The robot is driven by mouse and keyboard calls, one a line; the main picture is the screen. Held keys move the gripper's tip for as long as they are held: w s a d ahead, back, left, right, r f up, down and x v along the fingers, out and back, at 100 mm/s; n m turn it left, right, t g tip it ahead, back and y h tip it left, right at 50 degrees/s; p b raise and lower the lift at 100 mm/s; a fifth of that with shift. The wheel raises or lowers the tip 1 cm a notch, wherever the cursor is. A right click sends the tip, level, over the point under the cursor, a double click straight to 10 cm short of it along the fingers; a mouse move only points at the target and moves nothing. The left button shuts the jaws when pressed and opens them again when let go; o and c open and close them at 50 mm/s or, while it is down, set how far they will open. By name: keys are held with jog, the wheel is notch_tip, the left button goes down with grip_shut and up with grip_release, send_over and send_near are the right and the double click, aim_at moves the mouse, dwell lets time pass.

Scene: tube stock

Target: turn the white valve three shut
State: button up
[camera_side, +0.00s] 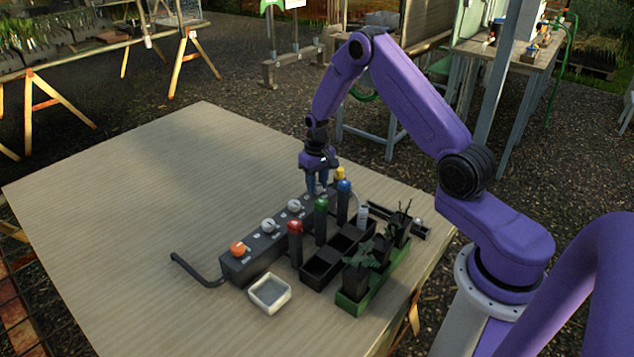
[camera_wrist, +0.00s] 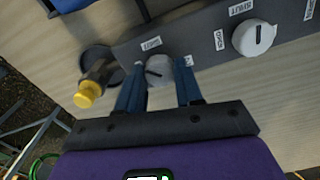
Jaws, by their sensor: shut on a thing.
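The dark valve block (camera_side: 262,262) lies on the table with an orange knob (camera_side: 238,248) at its near left end and a row of white knobs. Two white knobs, one nearer the orange end (camera_side: 268,225) and one further along (camera_side: 294,206), stand free. My gripper (camera_side: 317,188) is at the far end of the block, pointing down. In the wrist view, its blue fingers close around the white valve three knob (camera_wrist: 158,72). That knob's dark mark lies slanted, nearer crosswise. The neighbouring white knob (camera_wrist: 253,38) has a roughly upright mark. The fingers partly hide the labels around the held knob.
Red (camera_side: 295,228), green (camera_side: 321,206) and blue (camera_side: 344,187) capped tubes stand beside the block. A yellow-topped piece (camera_wrist: 88,93) is close to my gripper. A white dish (camera_side: 270,293) and a green tray (camera_side: 345,303) with potted plants are nearer. The table's left is clear.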

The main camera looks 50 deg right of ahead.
aim_at(317, 185)
jog(key=m, duration=0.4)
jog(key=shift+m, duration=2.3)
jog(key=o, duration=1)
jog(key=shift+o, duration=0.2)
notch_tip(317, 185, up, 18)
jog(key=shift+f, duration=0.25)
